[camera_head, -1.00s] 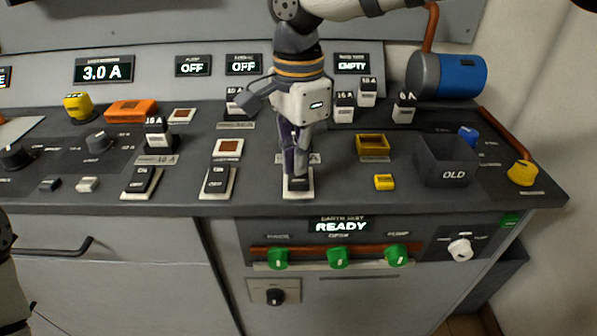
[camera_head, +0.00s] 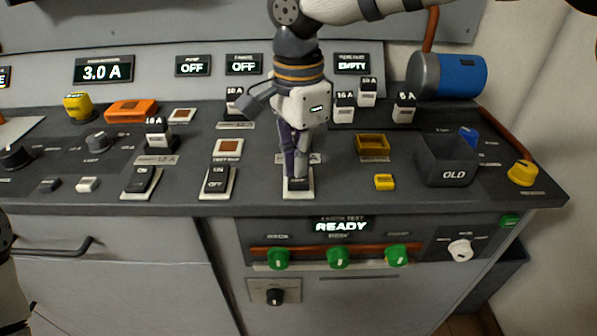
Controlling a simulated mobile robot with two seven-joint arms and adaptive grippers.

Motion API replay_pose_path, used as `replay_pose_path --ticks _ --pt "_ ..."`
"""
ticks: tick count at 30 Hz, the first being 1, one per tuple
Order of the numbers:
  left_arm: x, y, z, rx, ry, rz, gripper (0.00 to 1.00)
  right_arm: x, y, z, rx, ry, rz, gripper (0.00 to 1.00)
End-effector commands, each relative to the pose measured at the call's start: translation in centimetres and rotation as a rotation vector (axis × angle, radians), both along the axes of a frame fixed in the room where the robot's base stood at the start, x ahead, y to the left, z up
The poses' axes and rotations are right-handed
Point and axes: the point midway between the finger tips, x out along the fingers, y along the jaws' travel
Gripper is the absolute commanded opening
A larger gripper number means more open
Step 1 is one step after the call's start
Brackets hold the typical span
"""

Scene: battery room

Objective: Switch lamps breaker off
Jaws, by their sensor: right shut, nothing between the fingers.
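My right gripper (camera_head: 297,176) is shut and empty, pointing down at the rightmost of three black rocker breakers. Its fingertips are at the back part of this rocker (camera_head: 299,184), and I cannot tell whether they touch it. The front of this rocker reads OFF. The label behind it is mostly hidden by the fingers, so I cannot read whether it is the lamps breaker. The middle rocker (camera_head: 216,181) and the left rocker (camera_head: 141,180) both read ON. My left gripper is not in view; only part of my left arm shows at the left edge.
White fuse blocks (camera_head: 345,106) stand behind and right of my gripper. A yellow holder (camera_head: 373,143), a small yellow block (camera_head: 384,181) and a dark OLD bin (camera_head: 446,172) lie to the right. Green knobs (camera_head: 338,257) are on the front below. A blue cylinder (camera_head: 459,75) is at the back right.

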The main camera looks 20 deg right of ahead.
Motion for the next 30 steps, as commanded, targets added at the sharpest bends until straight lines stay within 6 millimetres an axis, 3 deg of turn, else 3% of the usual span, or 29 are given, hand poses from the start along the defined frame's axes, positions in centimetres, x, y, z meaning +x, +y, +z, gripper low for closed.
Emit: replay_pose_path --ticks 30 --pt "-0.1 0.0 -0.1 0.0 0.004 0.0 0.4 0.0 0.0 -1.5 0.0 0.0 0.0 0.0"
